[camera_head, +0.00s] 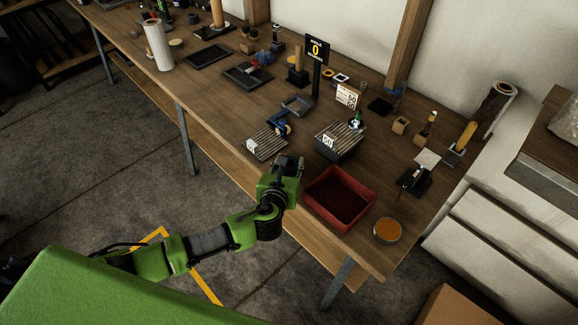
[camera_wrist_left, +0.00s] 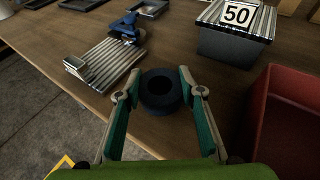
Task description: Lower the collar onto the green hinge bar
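A dark ring-shaped collar (camera_wrist_left: 161,94) sits between the two fingers of my left gripper (camera_wrist_left: 159,76) in the left wrist view. The fingers press on it from both sides, and its round hole faces the camera. In the head view my left gripper (camera_head: 288,166) is over the front edge of the workbench, left of the red bin, with the dark collar hard to make out at its tip. I cannot pick out a green hinge bar in either view. My right gripper is not in view.
A red bin (camera_head: 362,192) and an orange-filled round dish (camera_head: 388,230) are on the bench's right front. A ribbed metal plate (camera_head: 265,143) with a blue tool (camera_head: 282,127) lies behind my gripper. A dark box of bars labelled 50 (camera_wrist_left: 228,43) stands to the right.

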